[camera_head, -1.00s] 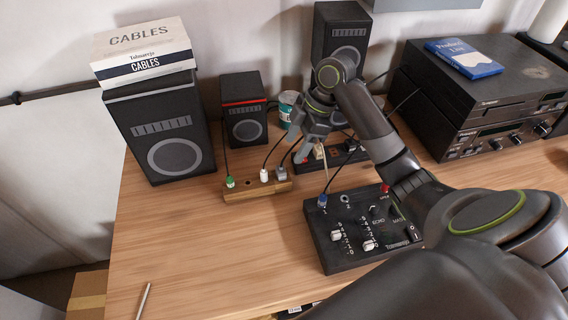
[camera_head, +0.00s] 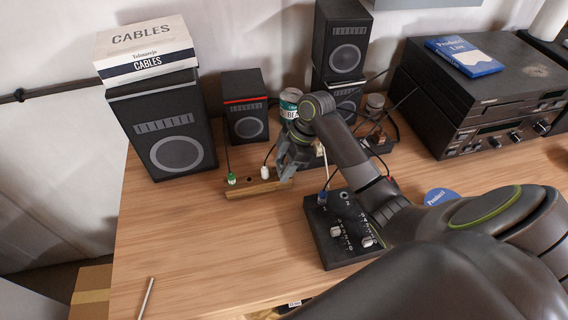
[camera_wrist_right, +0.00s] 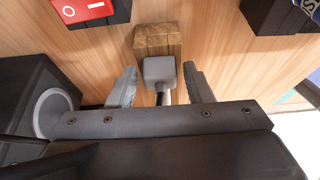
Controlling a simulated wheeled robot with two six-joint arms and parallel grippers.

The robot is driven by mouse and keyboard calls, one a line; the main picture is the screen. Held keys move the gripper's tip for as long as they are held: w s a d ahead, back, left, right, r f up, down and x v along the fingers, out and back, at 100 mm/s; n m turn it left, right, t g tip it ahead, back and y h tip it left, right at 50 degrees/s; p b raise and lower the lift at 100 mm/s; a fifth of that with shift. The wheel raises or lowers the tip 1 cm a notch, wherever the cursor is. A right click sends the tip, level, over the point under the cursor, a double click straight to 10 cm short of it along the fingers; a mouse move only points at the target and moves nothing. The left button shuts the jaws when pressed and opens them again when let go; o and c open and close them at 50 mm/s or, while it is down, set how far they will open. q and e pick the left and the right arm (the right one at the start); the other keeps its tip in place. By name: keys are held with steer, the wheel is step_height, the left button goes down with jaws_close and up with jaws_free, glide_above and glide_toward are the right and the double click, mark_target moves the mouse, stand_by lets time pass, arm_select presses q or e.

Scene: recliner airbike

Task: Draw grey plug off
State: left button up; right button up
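The grey plug (camera_wrist_right: 160,72) shows in the right wrist view as a block-shaped head with a dark cable, in front of the end of the wooden socket strip (camera_wrist_right: 158,38). My right gripper (camera_wrist_right: 160,78) is open, with one finger on each side of the plug and a narrow gap visible on both sides. In the head view my right gripper (camera_head: 287,176) is over the right end of the wooden strip (camera_head: 240,192) and hides the grey plug. A white plug (camera_head: 265,172) and a green plug (camera_head: 231,179) sit in the strip further left. My left gripper is out of view.
The black mixer box (camera_head: 335,258) lies just right of my gripper, with a blue plug (camera_head: 322,198) at its corner. A can (camera_head: 289,103) and small speakers (camera_head: 244,118) stand behind. The table front left (camera_head: 190,250) is mostly clear.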

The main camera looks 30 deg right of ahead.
mark_target(279, 166)
steer(key=c, duration=0.8)
steer(key=shift+o, duration=0.2)
steer(key=shift+r+p, duration=0.75)
steer(key=shift+p, duration=0.15)
steer(key=shift+r+p, duration=0.9)
steer(key=shift+p, duration=0.1)
